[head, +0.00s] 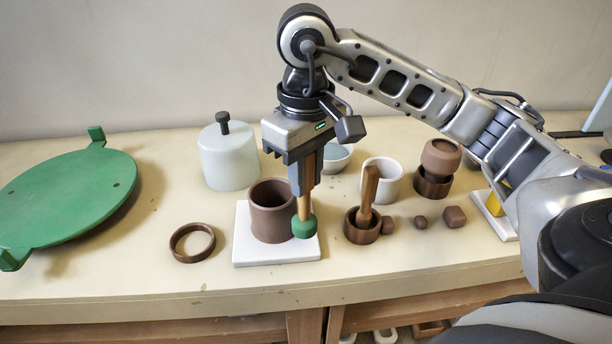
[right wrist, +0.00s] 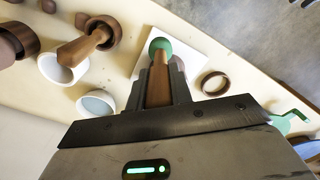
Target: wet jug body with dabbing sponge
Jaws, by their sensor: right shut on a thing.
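The jug body (head: 268,212), a brown open cylinder, stands upright on a white square tile (head: 250,256). My right gripper (head: 303,178) is shut on the wooden handle (head: 304,206) of the dabbing sponge. The sponge's green round head (head: 304,227) points down at the jug body's lower right side, low over the tile; I cannot tell whether it touches the wall. My left gripper is not in view.
A bowl with bluish content (head: 337,157) and a white lidded pot (head: 228,160) stand behind. A brown ring (head: 192,243) lies left, near a green round board (head: 70,200). Right are a white cup (head: 382,182), a brown bowl with a wooden tool (head: 362,230), and small brown lumps.

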